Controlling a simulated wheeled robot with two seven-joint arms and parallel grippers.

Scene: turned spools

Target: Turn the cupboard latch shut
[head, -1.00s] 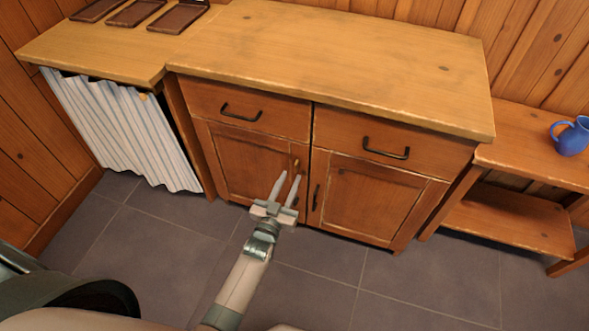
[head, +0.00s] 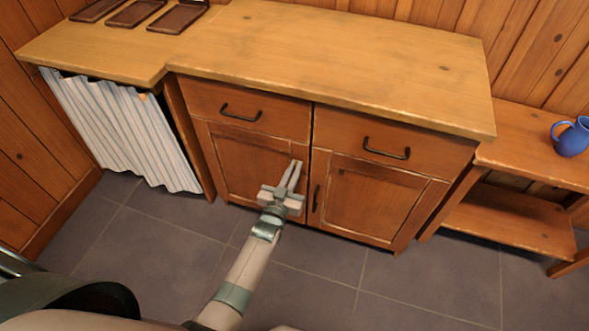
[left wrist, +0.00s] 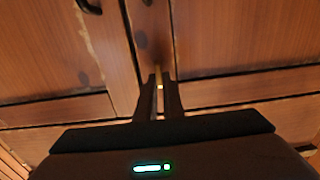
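The wooden cupboard (head: 372,205) has two drawers above two doors. Its small brass latch (left wrist: 159,83) is near the top inner edge of the left door (head: 240,160). In the head view the latch is mostly hidden by my fingertips. My left gripper (head: 295,164) reaches up to it, and its fingers are close together. In the left wrist view the left gripper (left wrist: 159,85) has one finger on each side of the latch, with almost no gap left, so it looks shut on it. My right gripper is in neither view.
Black handles are on the drawers (head: 386,149) and on the right door (head: 316,198). A striped curtain (head: 125,135) hangs at the left under a counter with brown trays (head: 135,13). A blue jug (head: 572,137) stands on a shelf unit at the right. The tiled floor is clear.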

